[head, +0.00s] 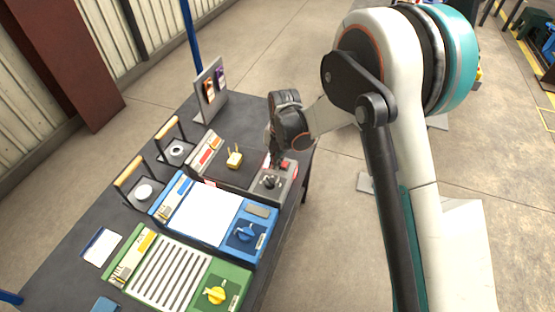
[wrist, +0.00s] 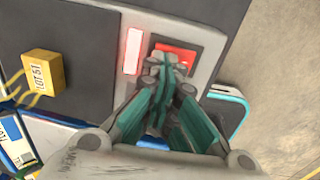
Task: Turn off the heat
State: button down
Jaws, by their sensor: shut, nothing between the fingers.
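A grey unit with red labels (head: 205,148) and a dark plate stands at the far end of the row on the table. On its right-hand panel are a red switch (head: 286,164) and a dark knob (head: 270,181). In the wrist view the red switch (wrist: 178,50) sits in a grey frame beside a glowing red-white strip (wrist: 132,50). My gripper (head: 275,159) is over this panel. In the wrist view my gripper (wrist: 165,63) is shut and empty, its fingertips over the red switch and hiding part of it. I cannot tell whether they touch it.
A yellow block (head: 234,157) with wires, labelled "LOT 51", lies on the dark plate. A blue unit (head: 246,210) with a blue knob and a green unit (head: 228,276) with a yellow knob stand nearer. A sign stand (head: 210,92) is at the back.

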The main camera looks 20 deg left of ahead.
jog(key=shift+f, duration=0.15)
jog(key=shift+d, duration=0.7)
jog(key=shift+r, duration=0.2)
jog(key=shift+a+r, duration=0.1)
jog(key=shift+r, duration=0.1)
notch_tip(320, 180, up, 13)
jog(key=a+p, duration=0.1)
jog(key=p, duration=0.4)
jog(key=shift+a+r, duration=0.2)
jog(key=shift+a, duration=0.05)
jog(key=shift+w, duration=0.1)
